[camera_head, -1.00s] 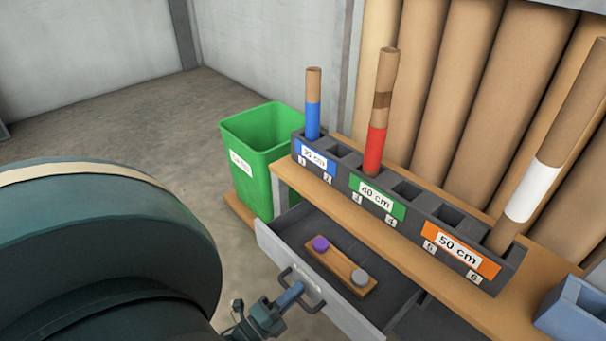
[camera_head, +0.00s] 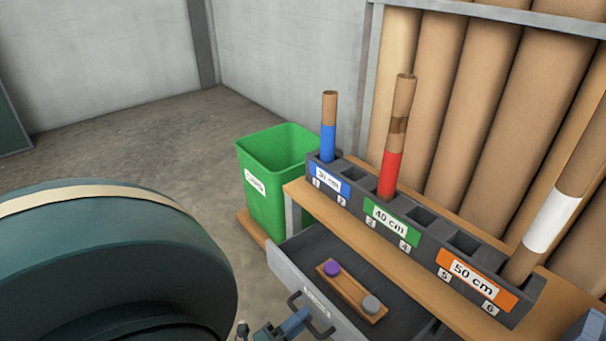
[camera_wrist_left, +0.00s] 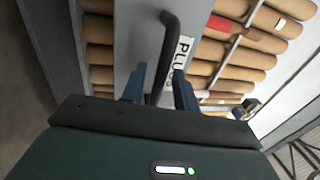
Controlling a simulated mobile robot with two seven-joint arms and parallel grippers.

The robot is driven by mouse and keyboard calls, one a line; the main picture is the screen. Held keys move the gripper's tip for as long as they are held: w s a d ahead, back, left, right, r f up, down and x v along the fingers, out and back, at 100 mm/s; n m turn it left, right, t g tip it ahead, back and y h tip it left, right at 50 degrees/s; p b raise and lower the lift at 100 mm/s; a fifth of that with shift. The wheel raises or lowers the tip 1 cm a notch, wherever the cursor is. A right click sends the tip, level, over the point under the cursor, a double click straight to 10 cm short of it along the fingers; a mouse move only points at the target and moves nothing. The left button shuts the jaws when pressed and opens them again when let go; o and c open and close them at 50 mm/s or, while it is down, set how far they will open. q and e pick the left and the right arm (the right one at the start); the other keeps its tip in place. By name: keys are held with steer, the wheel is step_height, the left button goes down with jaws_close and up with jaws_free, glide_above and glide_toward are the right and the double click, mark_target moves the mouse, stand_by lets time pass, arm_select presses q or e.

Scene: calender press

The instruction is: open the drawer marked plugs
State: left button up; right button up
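The drawer (camera_head: 292,279) stands pulled out below the bench top, with its inside showing. A wooden strip (camera_head: 350,292) in it carries a purple plug (camera_head: 332,268) and a grey plug (camera_head: 371,305). Its dark bar handle (camera_head: 327,331) is on the front, beside a white label. In the left wrist view the label (camera_wrist_left: 181,57) reads "PLU", the rest being hidden. My left gripper (camera_wrist_left: 158,88) is open there, its two blue fingers on either side of the handle (camera_wrist_left: 168,40), with gaps visible. In the head view its fingers (camera_head: 297,322) are at the handle. My right gripper is not in view.
A green bin (camera_head: 264,200) stands left of the bench (camera_head: 296,187). A dark rack (camera_head: 411,243) on top holds several tubes under 30, 40 and 50 cm labels. Large brown rolls stand behind. Bare floor (camera_head: 130,145) lies to the left.

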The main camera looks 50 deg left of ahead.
arm_select(q)
steer(key=b+v, duration=0.1)
steer(key=v, duration=1.1)
steer(key=shift+s+r, duration=0.1)
steer(key=shift+s, duration=0.05)
